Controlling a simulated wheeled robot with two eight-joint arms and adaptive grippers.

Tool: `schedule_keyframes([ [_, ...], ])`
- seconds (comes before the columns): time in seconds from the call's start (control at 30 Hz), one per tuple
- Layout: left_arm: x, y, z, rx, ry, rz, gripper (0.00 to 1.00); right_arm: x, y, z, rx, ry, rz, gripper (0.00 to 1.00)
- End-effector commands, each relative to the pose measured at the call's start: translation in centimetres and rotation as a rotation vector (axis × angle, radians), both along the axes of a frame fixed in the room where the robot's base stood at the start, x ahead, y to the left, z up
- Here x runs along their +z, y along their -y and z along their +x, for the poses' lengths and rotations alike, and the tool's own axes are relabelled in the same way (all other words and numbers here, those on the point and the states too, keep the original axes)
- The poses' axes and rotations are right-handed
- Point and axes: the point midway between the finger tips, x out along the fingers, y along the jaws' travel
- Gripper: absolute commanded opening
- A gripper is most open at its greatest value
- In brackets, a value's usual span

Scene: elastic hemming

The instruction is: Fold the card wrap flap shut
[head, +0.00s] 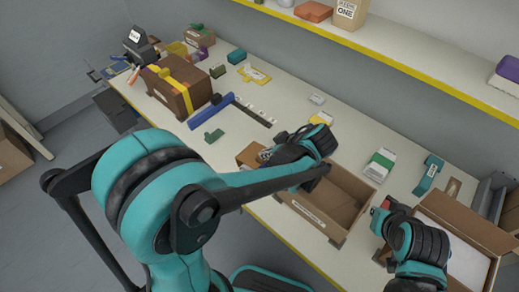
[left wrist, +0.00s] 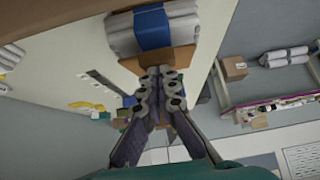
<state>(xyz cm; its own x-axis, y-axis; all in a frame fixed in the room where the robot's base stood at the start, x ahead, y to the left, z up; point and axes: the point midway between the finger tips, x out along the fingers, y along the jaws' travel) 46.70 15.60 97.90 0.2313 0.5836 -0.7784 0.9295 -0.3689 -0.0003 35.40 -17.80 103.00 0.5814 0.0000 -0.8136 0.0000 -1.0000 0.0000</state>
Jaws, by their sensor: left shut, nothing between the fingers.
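My left gripper (head: 267,154) is over the left end of an open brown cardboard box (head: 322,214) with a white label. In the left wrist view its fingers (left wrist: 160,78) are together with nothing between them. Just beyond the fingertips there, a brown card piece (left wrist: 158,60) lies against a grey-white bundle with a blue band (left wrist: 153,28). I cannot tell whether this card is the wrap flap, nor if the fingers touch it. My right gripper (head: 382,210) is at the right by a second open box (head: 470,222); its fingers are too small to read.
A brown carton with yellow tape (head: 172,92) stands at the table's left. A blue tool with a dark strip (head: 212,110), a green-white box (head: 380,164) and a teal tape dispenser (head: 428,175) lie on the table. A yellow-edged shelf (head: 400,62) runs behind.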

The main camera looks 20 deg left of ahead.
Motion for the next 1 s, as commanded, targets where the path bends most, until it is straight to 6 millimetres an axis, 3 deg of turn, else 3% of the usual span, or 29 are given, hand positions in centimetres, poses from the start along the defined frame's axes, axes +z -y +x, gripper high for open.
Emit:
schedule_keyframes([
  [0.4, -2.5, 2.0, -0.8, -0.001, -0.001, -0.001, 0.00, -1.6, 0.0, 0.0, 0.000, 0.000, 0.000, 0.00],
  [1.0, -3.3, 2.3, -1.1, 0.000, -0.005, -0.006, 0.00, -1.9, 0.0, 0.0, 0.000, 0.000, 0.000, 0.00],
])
